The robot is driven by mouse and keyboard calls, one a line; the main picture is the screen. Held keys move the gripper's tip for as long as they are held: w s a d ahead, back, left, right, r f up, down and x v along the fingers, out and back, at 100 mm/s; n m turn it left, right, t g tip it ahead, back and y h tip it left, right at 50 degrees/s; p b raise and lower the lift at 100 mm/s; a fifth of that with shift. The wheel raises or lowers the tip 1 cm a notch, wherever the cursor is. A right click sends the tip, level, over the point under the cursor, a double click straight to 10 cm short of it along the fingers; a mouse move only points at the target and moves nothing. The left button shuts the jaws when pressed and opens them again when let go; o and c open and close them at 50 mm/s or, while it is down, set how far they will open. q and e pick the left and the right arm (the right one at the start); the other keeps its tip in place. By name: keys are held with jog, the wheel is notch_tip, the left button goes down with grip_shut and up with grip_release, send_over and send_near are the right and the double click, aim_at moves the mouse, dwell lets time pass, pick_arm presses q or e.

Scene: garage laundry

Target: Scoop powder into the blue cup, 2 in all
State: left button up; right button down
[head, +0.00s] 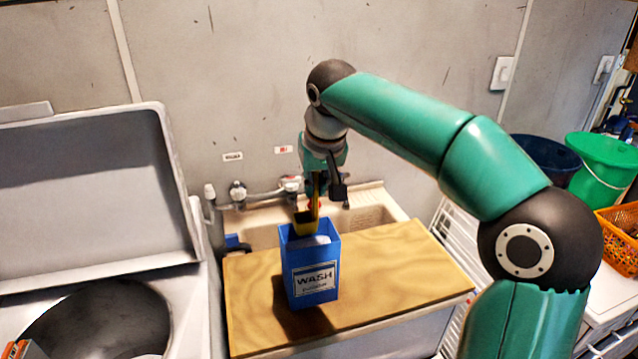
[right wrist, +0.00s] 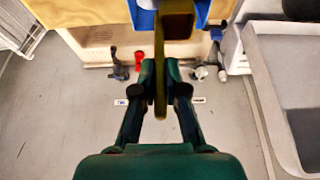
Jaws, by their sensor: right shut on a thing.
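A blue box marked WASH (head: 316,283) stands upright on the wooden board, with pale powder (head: 309,241) showing in its open top. My right gripper (head: 324,190) is shut on the handle of a yellow scoop (head: 304,224), whose bowl is at the box's rear rim. Whether the bowl touches the box, and what it holds, I cannot tell. The right wrist view shows the scoop (right wrist: 174,22) between the fingers (right wrist: 160,84), in front of the blue box (right wrist: 203,12). My left gripper is out of view.
The board (head: 400,262) lies over a sink (head: 370,212) with taps (head: 238,192) behind. An open washer (head: 190,300) stands close on the left. A white rack (head: 452,235), green bucket (head: 597,165) and orange basket (head: 622,235) are at right. The board's right side is clear.

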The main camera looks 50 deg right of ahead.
aim_at(316, 216)
jog(key=shift+f+b, duration=0.4)
jog(key=shift+f, duration=0.35)
notch_tip(316, 216, down, 2)
jog(key=shift+f+b, duration=0.25)
jog(key=shift+b, duration=0.7)
jog(key=shift+f+b, duration=1.55)
jog(key=shift+f, duration=0.4)
jog(key=shift+f+b, duration=0.95)
jog(key=shift+f, duration=0.25)
jog(key=shift+r, duration=0.1)
notch_tip(316, 216, up, 14)
jog(key=p, duration=1.3)
jog(key=shift+s, duration=0.1)
